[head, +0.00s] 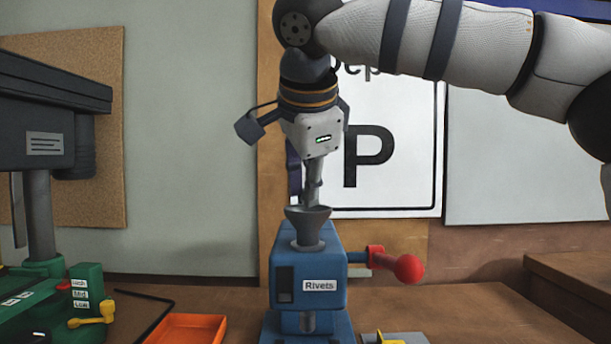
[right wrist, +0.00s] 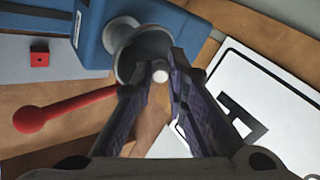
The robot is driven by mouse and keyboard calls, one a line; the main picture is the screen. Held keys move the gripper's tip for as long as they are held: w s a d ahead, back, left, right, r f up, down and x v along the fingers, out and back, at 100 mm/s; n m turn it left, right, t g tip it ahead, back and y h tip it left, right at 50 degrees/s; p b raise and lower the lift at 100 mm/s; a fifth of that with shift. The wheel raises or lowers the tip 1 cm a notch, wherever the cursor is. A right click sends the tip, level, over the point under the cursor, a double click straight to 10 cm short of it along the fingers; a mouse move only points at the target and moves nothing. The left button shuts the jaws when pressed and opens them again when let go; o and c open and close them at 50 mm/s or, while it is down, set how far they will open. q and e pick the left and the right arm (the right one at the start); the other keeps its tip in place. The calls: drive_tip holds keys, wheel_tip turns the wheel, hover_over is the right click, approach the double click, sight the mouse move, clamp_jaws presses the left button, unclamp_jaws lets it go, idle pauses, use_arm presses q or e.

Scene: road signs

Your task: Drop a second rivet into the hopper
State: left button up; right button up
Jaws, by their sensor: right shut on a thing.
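The blue rivet machine (head: 307,270) carries a "Rivets" label and stands on the bench. Its grey funnel-shaped hopper (head: 308,222) is on top, and shows in the right wrist view (right wrist: 148,42). My right gripper (head: 312,198) comes down from above, with its fingertips just over the hopper's mouth. In the right wrist view, my right gripper (right wrist: 160,77) is shut on a small rivet with a pale round end (right wrist: 160,75). That end appears over the hopper's rim. The hopper's inside is mostly hidden. My left gripper is not in view.
A lever with a red ball (head: 408,268) sticks out from the machine's right side. An orange tray (head: 187,329) lies to its left, and a green and dark drill press (head: 40,220) stands farther left. A sign with a P (head: 368,155) stands behind. The bench at right is largely clear.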

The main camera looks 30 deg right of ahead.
idle(0.3)
drive_tip(key=o, duration=0.8)
drive_tip(key=shift+s+r, duration=0.1)
drive_tip(key=shift+r, duration=0.05)
drive_tip(key=v, duration=1.1)
drive_tip(key=shift+s+r, duration=0.25)
drive_tip(key=shift+r, duration=0.05)
drive_tip(key=shift+a, duration=0.15)
